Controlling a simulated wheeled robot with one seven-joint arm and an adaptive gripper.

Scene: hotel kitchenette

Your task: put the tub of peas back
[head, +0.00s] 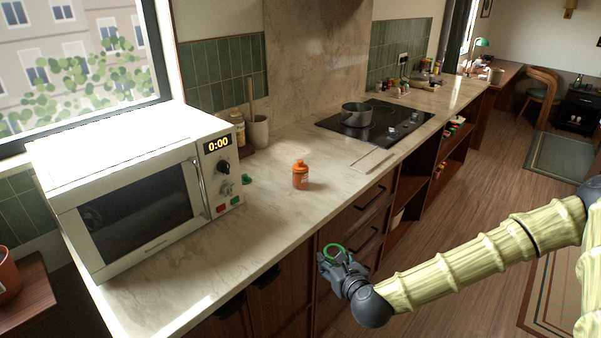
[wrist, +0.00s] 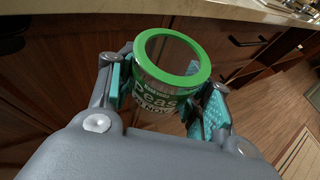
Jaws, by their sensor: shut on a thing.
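The tub of peas (wrist: 160,97) is a small see-through container with a green rim and a label reading "Peas" in the wrist view. In the head view my gripper (head: 337,260) holds the tub, whose green rim (head: 334,249) shows at the fingers. It is in front of the lower cabinets, out past the counter's front edge. The lower part of the tub is hidden by my gripper.
An orange jar (head: 300,176) stands on the marble counter (head: 270,215). A white microwave (head: 140,190) is at the left. A pot (head: 356,114) stands on the black cooktop (head: 378,122). Open shelves (head: 452,150) with several items are below the counter at the right.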

